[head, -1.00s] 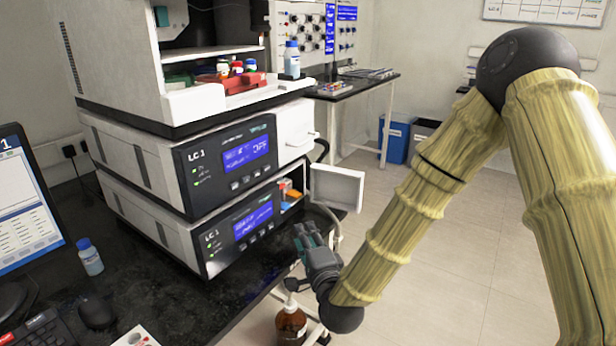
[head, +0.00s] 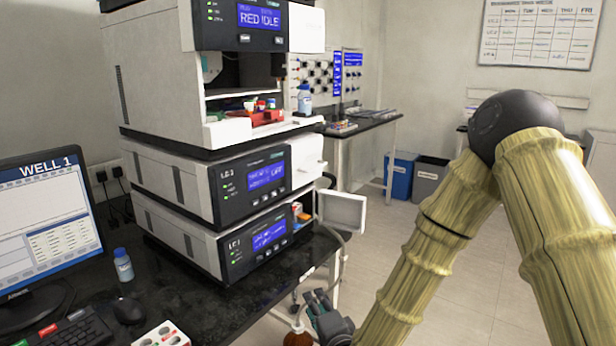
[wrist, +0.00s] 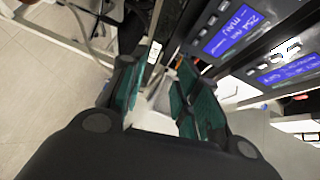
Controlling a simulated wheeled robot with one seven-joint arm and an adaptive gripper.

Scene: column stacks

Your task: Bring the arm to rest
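My arm comes in from the right of the head view, bent at a dark elbow, with the forearm pointing down to the left. My gripper (head: 318,303) is low in that view, by the front edge of the black bench (head: 215,312). In the wrist view, my gripper (wrist: 167,75) has its two teal-padded fingers apart with a gap between them. I see nothing held there. The fingers point toward the front of the instrument stack. Whether they touch anything is hard to tell.
The instrument stack (head: 205,185) stands on the bench, with a small white door (head: 342,209) open at its right. A brown bottle (head: 298,338) is just below the gripper. A monitor (head: 45,225) and blue-capped bottle (head: 122,265) stand left.

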